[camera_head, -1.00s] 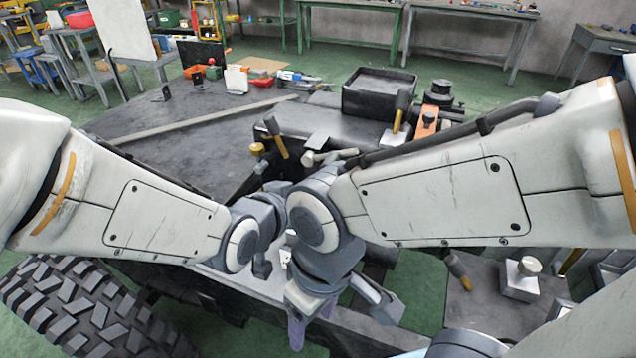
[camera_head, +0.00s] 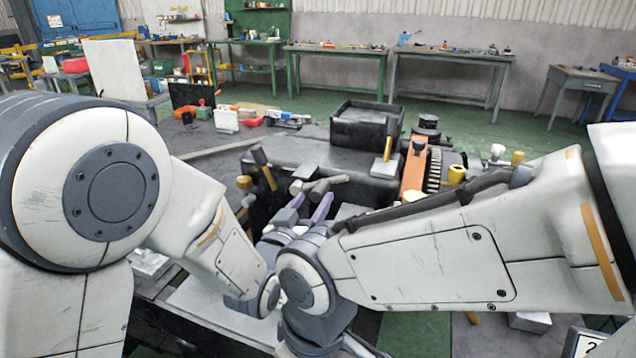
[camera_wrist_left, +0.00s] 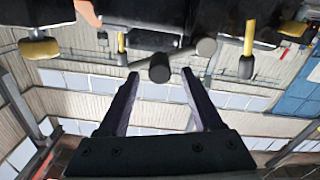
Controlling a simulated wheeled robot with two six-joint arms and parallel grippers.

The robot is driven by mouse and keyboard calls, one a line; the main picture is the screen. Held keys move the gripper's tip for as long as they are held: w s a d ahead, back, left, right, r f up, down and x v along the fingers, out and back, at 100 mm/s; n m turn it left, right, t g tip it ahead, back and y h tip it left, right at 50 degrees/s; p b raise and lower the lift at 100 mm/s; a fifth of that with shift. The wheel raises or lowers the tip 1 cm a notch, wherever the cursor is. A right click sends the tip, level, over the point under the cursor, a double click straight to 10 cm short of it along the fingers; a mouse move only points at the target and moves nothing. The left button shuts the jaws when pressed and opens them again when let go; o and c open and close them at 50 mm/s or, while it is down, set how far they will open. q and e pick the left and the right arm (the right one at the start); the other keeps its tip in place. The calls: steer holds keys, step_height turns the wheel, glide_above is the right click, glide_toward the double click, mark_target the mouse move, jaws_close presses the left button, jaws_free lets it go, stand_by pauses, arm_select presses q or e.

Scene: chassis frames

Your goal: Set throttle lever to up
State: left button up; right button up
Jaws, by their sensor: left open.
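No label shows which handle is the throttle lever. A grey handle (camera_head: 303,187) with a bar across it stands on the dark chassis (camera_head: 300,152), just beyond my left gripper (camera_head: 309,208). A lever with a dark grip and yellow shaft (camera_head: 264,170) stands left of it; a similar lever (camera_head: 388,150) stands farther right. In the left wrist view, my left gripper (camera_wrist_left: 158,84) is open, its purple fingers pointing at a grey round handle end (camera_wrist_left: 159,68) between the tips; contact cannot be told. My right arm crosses in front; its fingertips are out of view.
An orange part (camera_head: 414,168) and yellow-capped fittings (camera_head: 456,174) stand to the right. Benches (camera_head: 335,60) line the far wall. My two forearms nearly meet, leaving little room between them.

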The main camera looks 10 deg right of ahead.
mark_target(315, 197)
arm_select(q)
steer(key=shift+p+x, duration=0.4)
steer(key=shift+x, duration=1.7)
jaws_close()
